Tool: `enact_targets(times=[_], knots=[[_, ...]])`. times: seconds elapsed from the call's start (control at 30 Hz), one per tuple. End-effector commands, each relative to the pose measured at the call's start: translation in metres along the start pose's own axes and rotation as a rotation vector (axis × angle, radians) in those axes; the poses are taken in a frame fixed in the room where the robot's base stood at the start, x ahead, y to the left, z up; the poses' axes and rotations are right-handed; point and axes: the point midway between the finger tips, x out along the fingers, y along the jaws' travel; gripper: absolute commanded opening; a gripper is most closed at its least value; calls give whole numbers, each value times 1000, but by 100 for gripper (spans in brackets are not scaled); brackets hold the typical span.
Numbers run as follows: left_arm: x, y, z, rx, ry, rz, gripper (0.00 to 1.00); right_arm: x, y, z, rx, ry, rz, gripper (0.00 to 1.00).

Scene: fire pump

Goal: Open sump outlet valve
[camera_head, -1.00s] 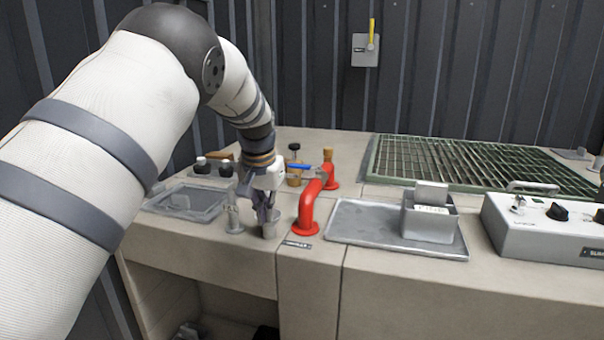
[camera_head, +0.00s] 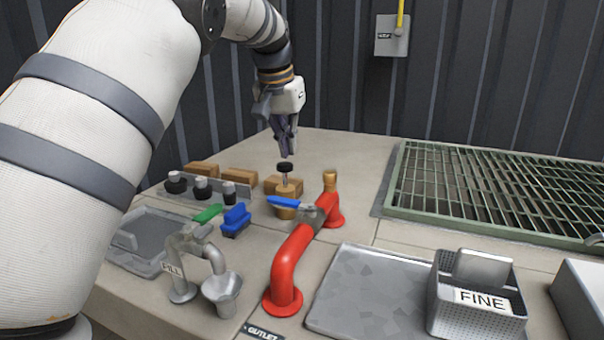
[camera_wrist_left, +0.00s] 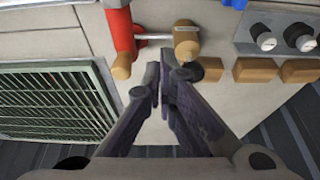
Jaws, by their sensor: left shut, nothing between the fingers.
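The red outlet pipe (camera_head: 291,262) runs along the counter, with an "OUTLET" label (camera_head: 262,333) by its front end. In the head view my left gripper (camera_head: 286,153) is shut and empty, just above a black knob (camera_head: 285,166) on a brass fitting (camera_head: 286,190). In the left wrist view the shut fingers (camera_wrist_left: 163,72) are near the brass fitting (camera_wrist_left: 186,38) and the red pipe (camera_wrist_left: 120,30). Contact with the knob cannot be told. My right gripper is not in view.
A silver fill tap with a green lever (camera_head: 208,213) and a funnel cup (camera_head: 222,290) stand front left. A "FINE" basket (camera_head: 478,300) stands on a metal tray (camera_head: 365,295). A green-framed grate (camera_head: 480,190) is back right.

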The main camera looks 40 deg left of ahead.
Motion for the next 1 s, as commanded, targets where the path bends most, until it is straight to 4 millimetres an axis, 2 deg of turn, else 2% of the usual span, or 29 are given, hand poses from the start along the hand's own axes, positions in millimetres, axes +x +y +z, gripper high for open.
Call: enact_targets(times=[0.33,0.43,0.57,0.9,1.0], knots=[[0,0,0,0,0,0,0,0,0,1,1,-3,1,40],[6,0,0,0,-1,0,0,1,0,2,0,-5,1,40],[28,0,1,0,-6,-2,0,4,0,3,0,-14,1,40],[104,0,2,-1,-7,-2,0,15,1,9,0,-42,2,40],[85,0,14,-3,9,4,0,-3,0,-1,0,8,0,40]])
